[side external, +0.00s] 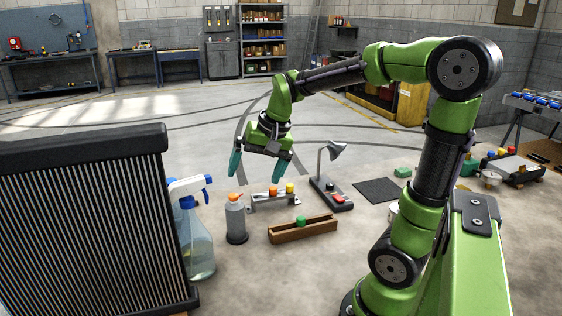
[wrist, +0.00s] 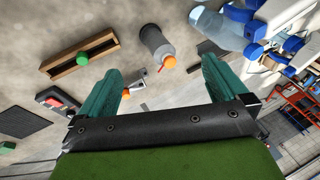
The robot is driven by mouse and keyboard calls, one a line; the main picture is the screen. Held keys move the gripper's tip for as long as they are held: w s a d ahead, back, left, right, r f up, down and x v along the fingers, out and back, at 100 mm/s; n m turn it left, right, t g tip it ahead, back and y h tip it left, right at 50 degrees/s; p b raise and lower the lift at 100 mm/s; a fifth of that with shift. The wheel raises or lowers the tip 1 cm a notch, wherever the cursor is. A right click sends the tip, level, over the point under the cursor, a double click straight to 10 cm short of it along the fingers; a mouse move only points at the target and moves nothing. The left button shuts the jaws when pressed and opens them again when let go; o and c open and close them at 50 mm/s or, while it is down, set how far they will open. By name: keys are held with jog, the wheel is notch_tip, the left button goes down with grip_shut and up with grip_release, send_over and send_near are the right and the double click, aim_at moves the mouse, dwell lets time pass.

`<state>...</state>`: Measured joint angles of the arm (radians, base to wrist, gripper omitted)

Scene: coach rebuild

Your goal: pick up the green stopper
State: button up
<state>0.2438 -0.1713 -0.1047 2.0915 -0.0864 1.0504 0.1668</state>
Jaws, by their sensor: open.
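The green stopper (side external: 300,221) sits in a long, narrow wooden tray (side external: 305,234) on the floor. Its round green top also shows in the wrist view (wrist: 82,58), inside the tray (wrist: 102,43) at the upper left. My gripper (side external: 258,168) has two teal fingers, spread apart with nothing between them. It hangs in the air above and behind the tray, to the left of the stopper in the side view. In the wrist view my gripper (wrist: 160,68) has the stopper outside its left finger. The stopper's lower part is hidden by the tray wall.
A grey bottle with an orange cap (side external: 236,222) stands left of the tray. A metal rack (side external: 262,206) with orange and yellow tops is behind it. A lamp (side external: 337,150), spray bottle (side external: 200,250) and large ribbed radiator (side external: 85,225) stand around. Floor in front of the tray is clear.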

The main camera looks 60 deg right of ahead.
jog(key=s+a+n+t+y, duration=0.1)
jog(key=s+a+n+t, duration=0.1)
jog(key=s+a+n, duration=0.3)
jog(key=s+a, duration=0.3)
jog(key=a, duration=0.2)
jog(key=shift+s+a, duration=0.2)
jog(key=shift+a, duration=0.1)
jog(key=shift+s+a+r+n+t, duration=0.5)
jog(key=shift+a+r, duration=0.15)
jog(key=shift+c, duration=1.1)
jog(key=shift+a+r, duration=0.1)
jog(key=c, duration=0.6)
jog(key=n+g+h, duration=0.1)
jog(key=n+g, duration=0.6)
send_over(301, 218)
jog(key=d, duration=0.1)
notch_tip(301, 218, down, 4)
jog(key=f, duration=1.6)
jog(key=shift+a+f, duration=0.2)
jog(key=shift+a, duration=0.2)
